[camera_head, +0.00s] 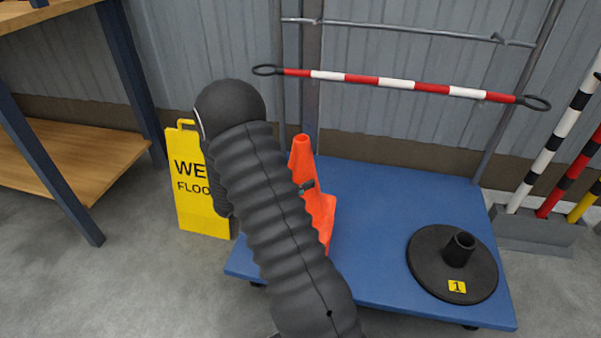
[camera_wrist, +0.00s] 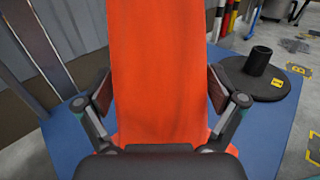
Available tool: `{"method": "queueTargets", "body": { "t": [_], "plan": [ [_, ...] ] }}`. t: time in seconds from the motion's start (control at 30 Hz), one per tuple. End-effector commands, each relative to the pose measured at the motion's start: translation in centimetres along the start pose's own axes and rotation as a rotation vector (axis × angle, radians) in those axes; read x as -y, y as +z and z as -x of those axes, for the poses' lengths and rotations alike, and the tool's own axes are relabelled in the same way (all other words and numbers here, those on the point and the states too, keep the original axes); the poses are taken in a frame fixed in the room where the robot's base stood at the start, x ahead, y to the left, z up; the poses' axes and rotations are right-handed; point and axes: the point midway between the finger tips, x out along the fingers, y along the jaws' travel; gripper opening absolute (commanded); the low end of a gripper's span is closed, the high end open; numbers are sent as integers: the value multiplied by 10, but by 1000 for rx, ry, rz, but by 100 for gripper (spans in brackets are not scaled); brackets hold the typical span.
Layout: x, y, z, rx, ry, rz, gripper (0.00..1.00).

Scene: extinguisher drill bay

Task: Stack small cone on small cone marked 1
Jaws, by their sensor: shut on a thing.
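An orange cone (camera_head: 303,155) stands upright at the left of the blue platform (camera_head: 375,200), partly hidden behind my arm. In the wrist view the cone (camera_wrist: 158,60) fills the middle, between the two fingers of my gripper (camera_wrist: 160,92), which is shut on it. I cannot tell whether its base touches the platform. The yellow label "1" (camera_head: 457,286) is on a black round base with a short upright tube (camera_head: 425,262), at the platform's right. This black base also shows at the right of the wrist view (camera_wrist: 245,80). I see no second cone.
A yellow wet-floor sign (camera_head: 205,215) stands left of the platform. A red-and-white bar (camera_head: 397,83) spans behind it. Striped poles stand in a grey holder (camera_head: 530,230) at the right. A wooden-shelved rack (camera_head: 75,150) is at the left. The platform's middle is clear.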

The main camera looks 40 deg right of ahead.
Motion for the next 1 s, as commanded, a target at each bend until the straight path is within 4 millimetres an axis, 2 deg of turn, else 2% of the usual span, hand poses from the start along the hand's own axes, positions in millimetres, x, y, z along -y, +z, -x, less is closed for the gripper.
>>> {"method": "queueTargets", "body": {
  "t": [1.0],
  "plan": [
    [0,-43,0,1,0,-1,25]
  ]
}}
